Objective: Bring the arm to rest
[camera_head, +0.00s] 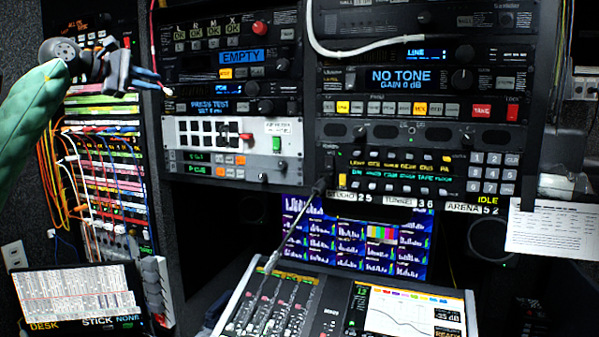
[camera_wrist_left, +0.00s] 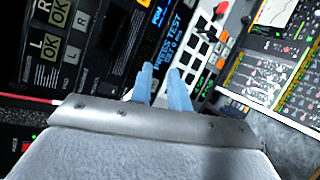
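My left arm (camera_head: 38,112), in a green sleeve, comes in from the left edge of the head view. My left gripper (camera_head: 158,80) is raised in front of the left rack, close to the left side of the middle rack's panels. Its two blue fingers also show in the left wrist view (camera_wrist_left: 161,72). They stand a little apart with nothing between them. I cannot tell its exact distance from the panels. My right arm and gripper are not in view.
A patch panel (camera_head: 110,160) with looped cables is below the left gripper. Rack units with a NO TONE display (camera_head: 403,79) fill the right. A mixing console (camera_head: 340,305) with a gooseneck microphone (camera_head: 298,228) stands in front. A monitor (camera_head: 355,238) is behind it.

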